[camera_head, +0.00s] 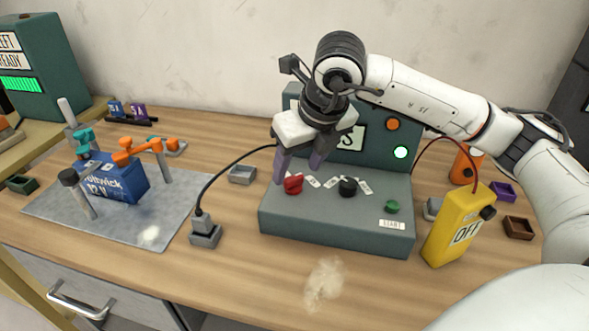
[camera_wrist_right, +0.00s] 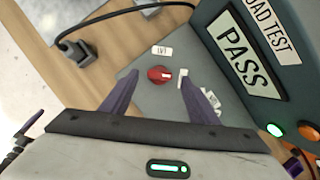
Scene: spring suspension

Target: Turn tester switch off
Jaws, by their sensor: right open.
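The tester is a grey-green console (camera_head: 335,228) with a sloped front on the workbench. A red knob (camera_head: 293,184) sits at the left of its top face and shows between my fingers in the right wrist view (camera_wrist_right: 160,74). A black knob (camera_head: 348,187) and a green START button (camera_head: 392,207) sit to its right. The upright panel reads PASS (camera_wrist_right: 243,53); beside it are an orange lamp (camera_head: 392,124) and a glowing pale green lamp (camera_head: 400,152). My right gripper (camera_head: 299,172) is open, its purple fingers pointing down just above the red knob. My left gripper is not in view.
A yellow meter (camera_head: 461,225) reading OFF stands right of the tester, with a red cable behind. A grey plug block (camera_head: 205,231) with a black cable stands left. A blue battery (camera_head: 112,178) sits on a grey mat. Small trays lie around; the front bench is mostly clear.

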